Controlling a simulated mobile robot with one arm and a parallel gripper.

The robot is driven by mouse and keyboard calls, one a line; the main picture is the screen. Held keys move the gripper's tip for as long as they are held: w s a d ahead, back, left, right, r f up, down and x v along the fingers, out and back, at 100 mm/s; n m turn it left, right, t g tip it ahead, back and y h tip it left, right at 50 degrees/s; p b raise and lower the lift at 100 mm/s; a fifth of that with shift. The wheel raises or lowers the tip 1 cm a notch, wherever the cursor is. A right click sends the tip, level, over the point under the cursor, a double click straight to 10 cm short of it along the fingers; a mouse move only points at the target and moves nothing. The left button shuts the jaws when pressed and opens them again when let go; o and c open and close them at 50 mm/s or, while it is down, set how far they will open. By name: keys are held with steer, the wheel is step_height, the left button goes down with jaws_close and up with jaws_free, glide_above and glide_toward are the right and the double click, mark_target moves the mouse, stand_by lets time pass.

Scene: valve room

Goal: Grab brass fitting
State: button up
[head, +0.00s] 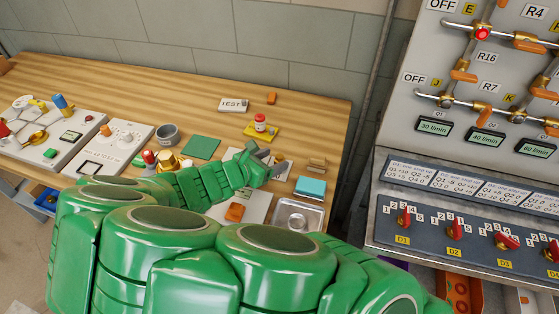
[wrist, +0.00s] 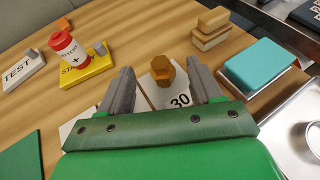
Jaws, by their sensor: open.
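The brass fitting (wrist: 162,69), a small hex-headed piece of brownish gold, stands on a white plate marked 30 (wrist: 178,100) in the wrist view. My gripper (wrist: 162,84) is open, with one grey finger to the left of the fitting and one to the right. The fitting shows in the gap near the fingertips; I cannot tell whether either finger touches it. In the head view my gripper (head: 267,160) is over the right part of the wooden bench, and I cannot make out the fitting there.
Around my gripper stand a yellow stand with a red-and-white bottle (wrist: 67,48), a TEST block (wrist: 22,70), wooden blocks (wrist: 211,27) and a teal block (wrist: 257,65). A metal tray (head: 297,214) lies near the bench's front edge. A valve panel (head: 475,70) stands at the right.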

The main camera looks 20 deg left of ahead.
mark_target(277, 158)
steer(key=shift+x, duration=2.6)
steer(key=shift+d+r, duration=0.1)
steer(key=shift+c, duration=0.4)
steer(key=c, duration=1)
